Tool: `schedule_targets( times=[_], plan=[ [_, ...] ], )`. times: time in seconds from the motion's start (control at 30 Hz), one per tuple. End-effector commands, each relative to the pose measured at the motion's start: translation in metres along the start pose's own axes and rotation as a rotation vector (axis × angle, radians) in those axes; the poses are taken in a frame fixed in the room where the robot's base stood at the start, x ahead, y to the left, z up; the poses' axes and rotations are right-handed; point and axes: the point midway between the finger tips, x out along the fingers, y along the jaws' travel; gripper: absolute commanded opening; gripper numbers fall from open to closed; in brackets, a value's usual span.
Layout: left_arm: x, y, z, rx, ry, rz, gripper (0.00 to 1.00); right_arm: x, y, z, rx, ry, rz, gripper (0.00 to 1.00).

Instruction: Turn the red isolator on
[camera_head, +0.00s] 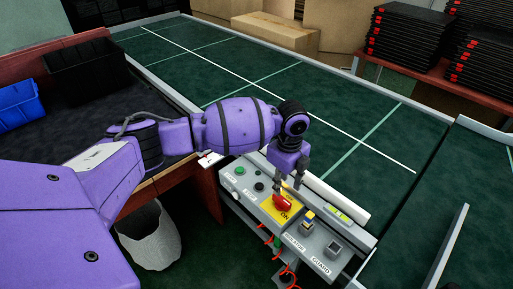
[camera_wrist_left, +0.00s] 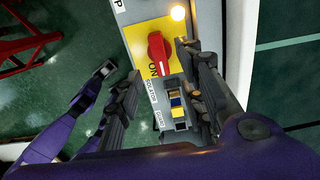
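The red isolator (camera_head: 283,203) is a rotary knob on a yellow plate (camera_head: 268,209) marked ON, on the grey control panel. In the left wrist view the red isolator (camera_wrist_left: 158,52) has its handle almost upright in the picture, with one end close to the ON label. My left gripper (camera_head: 288,187) points down over the knob. In the wrist view the fingers of my left gripper (camera_wrist_left: 158,62) are apart, one on each side of the knob, with gaps showing. I cannot tell how far the tips are above the plate. My right gripper is not seen.
The grey panel (camera_head: 234,187) also carries a green button (camera_head: 239,170), a dark button (camera_head: 259,186), a blue-yellow switch (camera_head: 308,222) and a GUARD unit (camera_head: 334,247). A green conveyor (camera_head: 330,120) lies behind it. A grey bin (camera_head: 150,243) stands lower left.

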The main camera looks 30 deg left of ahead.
Motion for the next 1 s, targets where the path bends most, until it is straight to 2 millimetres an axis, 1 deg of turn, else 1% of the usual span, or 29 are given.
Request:
schedule_targets(
  times=[0.03,0.1,0.2,0.3,0.43,0.9,0.97,1.0],
  plan=[
    [-0.013,-0.002,0.001,0.001,-0.003,-0.006,0.36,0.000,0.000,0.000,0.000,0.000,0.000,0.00],
    [-0.025,-0.002,0.000,0.003,-0.002,-0.005,0.36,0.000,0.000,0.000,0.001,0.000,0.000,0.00],
    [-0.038,-0.002,0.000,0.002,-0.001,-0.006,0.36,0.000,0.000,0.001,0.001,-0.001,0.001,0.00],
    [-0.045,-0.002,0.000,0.002,-0.002,-0.004,0.36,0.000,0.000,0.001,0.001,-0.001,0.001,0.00],
    [-0.048,-0.001,0.000,0.001,-0.001,-0.003,0.36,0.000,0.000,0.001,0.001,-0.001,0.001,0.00],
    [-0.047,-0.001,0.000,-0.009,-0.001,-0.001,0.36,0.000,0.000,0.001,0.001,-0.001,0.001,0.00],
    [-0.047,-0.004,-0.002,-0.038,0.006,-0.013,0.36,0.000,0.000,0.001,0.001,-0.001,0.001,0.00],
    [-0.047,-0.010,-0.002,-0.069,0.010,-0.038,0.36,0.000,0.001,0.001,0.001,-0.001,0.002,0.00]
  ],
)
